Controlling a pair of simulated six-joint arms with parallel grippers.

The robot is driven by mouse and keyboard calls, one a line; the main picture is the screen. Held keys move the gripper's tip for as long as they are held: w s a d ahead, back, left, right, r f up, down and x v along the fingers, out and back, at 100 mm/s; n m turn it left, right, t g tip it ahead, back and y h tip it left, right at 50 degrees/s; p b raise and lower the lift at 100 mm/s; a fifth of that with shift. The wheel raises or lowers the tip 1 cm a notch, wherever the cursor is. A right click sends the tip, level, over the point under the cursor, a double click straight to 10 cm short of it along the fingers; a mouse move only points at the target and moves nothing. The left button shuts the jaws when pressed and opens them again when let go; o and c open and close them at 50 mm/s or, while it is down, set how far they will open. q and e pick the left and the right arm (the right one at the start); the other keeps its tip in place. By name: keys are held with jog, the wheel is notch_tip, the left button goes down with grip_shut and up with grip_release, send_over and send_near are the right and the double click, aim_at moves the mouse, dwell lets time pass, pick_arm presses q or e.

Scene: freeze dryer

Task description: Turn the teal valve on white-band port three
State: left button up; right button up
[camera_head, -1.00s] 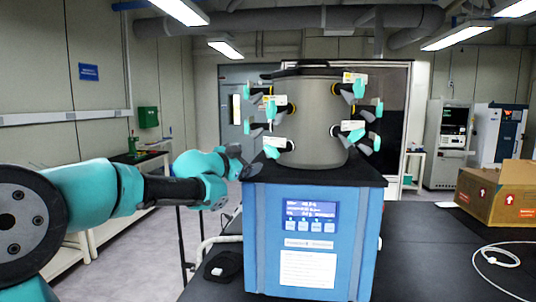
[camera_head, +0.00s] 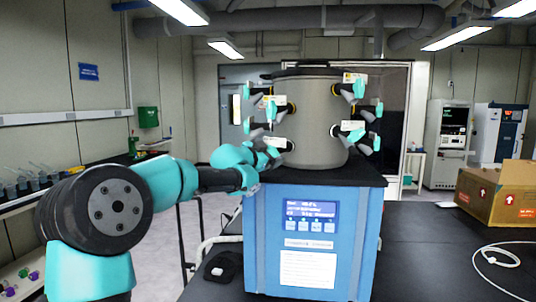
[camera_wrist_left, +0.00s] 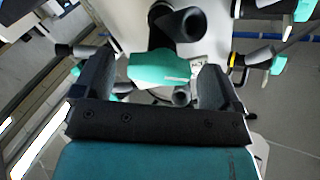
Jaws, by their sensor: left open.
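The grey cylindrical chamber (camera_head: 314,125) carries several black ports with white label tags and teal valves on both sides. My left gripper (camera_head: 268,157) is at the chamber's lower left, by the lowest left valve (camera_head: 272,143). In the left wrist view my open gripper (camera_wrist_left: 154,75) has one dark finger on each side of a teal valve (camera_wrist_left: 160,68); I cannot tell whether either finger touches it. A white label (camera_wrist_left: 197,66) shows by the right finger, its text unreadable. My right gripper is not in view.
The chamber stands on a blue base unit (camera_head: 262,240) with a display, on a black table (camera_head: 440,235). A cardboard box (camera_head: 500,195) and a white cable (camera_head: 500,256) lie at the right. Other valves (camera_wrist_left: 275,65) stick out near the gripper in the wrist view.

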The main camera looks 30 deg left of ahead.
pick_arm(q)
jog(key=shift+c, duration=0.4)
jog(key=c, duration=0.8)
jog(key=shift+c, duration=0.2)
jog(key=shift+m, duration=0.4)
jog(key=m, duration=0.5)
jog(key=shift+a, duration=0.1)
jog(key=m, duration=0.5)
jog(key=shift+a+m, duration=0.1)
jog(key=shift+m, duration=0.3)
jog(key=o, duration=0.9)
